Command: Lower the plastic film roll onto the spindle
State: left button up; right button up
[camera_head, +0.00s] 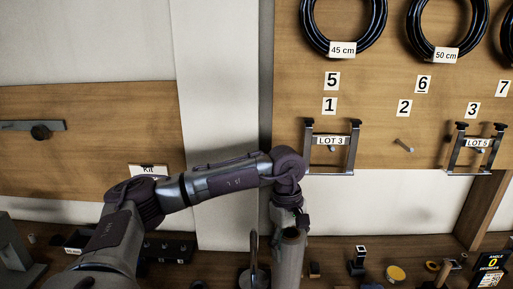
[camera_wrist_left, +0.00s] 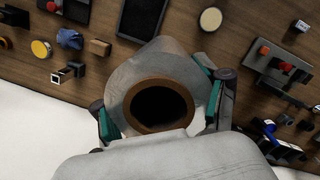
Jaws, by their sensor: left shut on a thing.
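The plastic film roll (camera_head: 289,262) is a grey cylinder, upright below my left gripper at the bottom of the head view. In the left wrist view the film roll (camera_wrist_left: 150,68) shows its brown core ring and dark hollow end. My left gripper (camera_head: 290,217) is shut on the roll; its teal-padded fingers (camera_wrist_left: 163,112) sit on either side of it. A slim upright metal rod (camera_head: 254,250) stands just left of the roll in the head view; I cannot tell whether it is the spindle. The roll's lower end is cut off. My right gripper is not in view.
The wooden worktop (camera_head: 335,252) holds a yellow disc (camera_head: 395,273), a small black stand (camera_head: 357,262) and a dark tray (camera_head: 170,250). Behind is a pegboard (camera_head: 380,120) with black hose coils (camera_head: 343,22) and metal frames (camera_head: 332,148).

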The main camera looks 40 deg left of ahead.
pick_arm(q)
jog(key=w+a+r+n+t+p, duration=0.1)
jog(key=w+a+r+n+p, duration=0.3)
jog(key=a+r+n, duration=0.45)
notch_tip(320, 180, up, 6)
jog(key=n+t+y+p, duration=0.1)
jog(key=n+p, duration=0.3)
jog(key=n, duration=0.3)
send_over(254, 245)
jog(key=w+a, duration=0.1)
jog(key=shift+f+b, duration=7.4)
jog(key=shift+f, duration=1.25)
jog(key=shift+f+b, duration=3.3)
jog(key=shift+f, duration=2.3)
jog(key=o, duration=1.8)
jog(key=shift+d, duration=0.1)
jog(key=shift+o, duration=0.3)
